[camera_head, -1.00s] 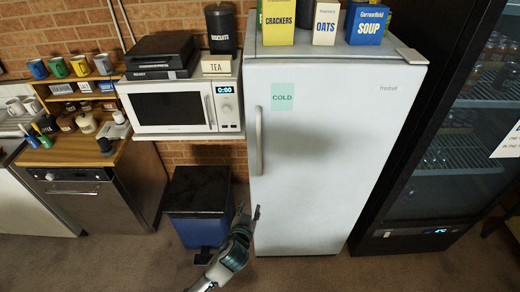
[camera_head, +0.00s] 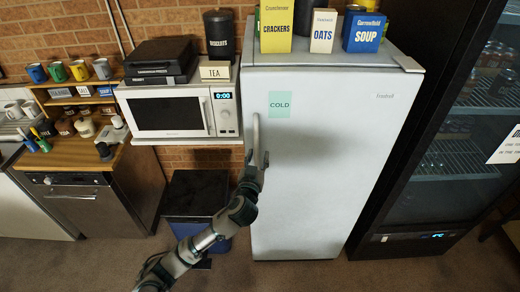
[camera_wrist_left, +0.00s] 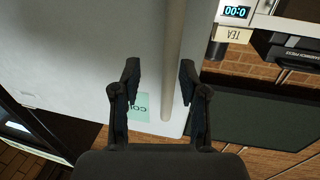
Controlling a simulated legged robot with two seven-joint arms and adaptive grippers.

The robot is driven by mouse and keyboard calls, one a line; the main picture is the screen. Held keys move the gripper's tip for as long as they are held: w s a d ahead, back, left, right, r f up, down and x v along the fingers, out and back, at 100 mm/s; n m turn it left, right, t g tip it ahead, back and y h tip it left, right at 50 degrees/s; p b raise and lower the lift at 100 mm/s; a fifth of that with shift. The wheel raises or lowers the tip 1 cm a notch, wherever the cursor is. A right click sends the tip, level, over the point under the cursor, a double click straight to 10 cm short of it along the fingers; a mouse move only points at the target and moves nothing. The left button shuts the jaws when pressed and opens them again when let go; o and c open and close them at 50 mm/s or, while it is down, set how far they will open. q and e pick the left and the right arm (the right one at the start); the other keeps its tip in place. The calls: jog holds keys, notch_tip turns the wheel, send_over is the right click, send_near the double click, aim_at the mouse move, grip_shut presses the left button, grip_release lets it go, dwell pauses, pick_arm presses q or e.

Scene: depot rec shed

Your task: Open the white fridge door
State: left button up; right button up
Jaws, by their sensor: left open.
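The white fridge (camera_head: 335,165) stands in the middle right of the head view with its door closed. Its vertical handle (camera_head: 256,130) is on the door's left edge, and it also shows in the left wrist view (camera_wrist_left: 173,50). My left gripper (camera_head: 258,160) is at the handle's lower part. In the left wrist view my left gripper (camera_wrist_left: 160,72) is open, with one finger on each side of the handle. The handle looks nearer the right finger; I cannot tell whether it touches. My right gripper is not in view.
A crackers box (camera_head: 276,25), an oats box (camera_head: 323,31) and a soup box (camera_head: 364,32) stand on the fridge. The microwave (camera_head: 178,110) is to the left, above a black-and-blue bin (camera_head: 196,192). A dark glass-door cooler (camera_head: 430,185) stands close on the right.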

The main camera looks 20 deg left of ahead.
aim_at(256, 152)
pick_arm(q)
jog(key=w+a, duration=0.2)
jog(key=w, duration=0.1)
jog(key=shift+w+f, duration=0.1)
jog(key=shift+w, duration=0.25)
jog(key=shift+d, duration=0.45)
jog(key=c, duration=0.8)
jog(key=shift+a, duration=0.1)
grip_shut()
jog(key=shift+a, duration=0.2)
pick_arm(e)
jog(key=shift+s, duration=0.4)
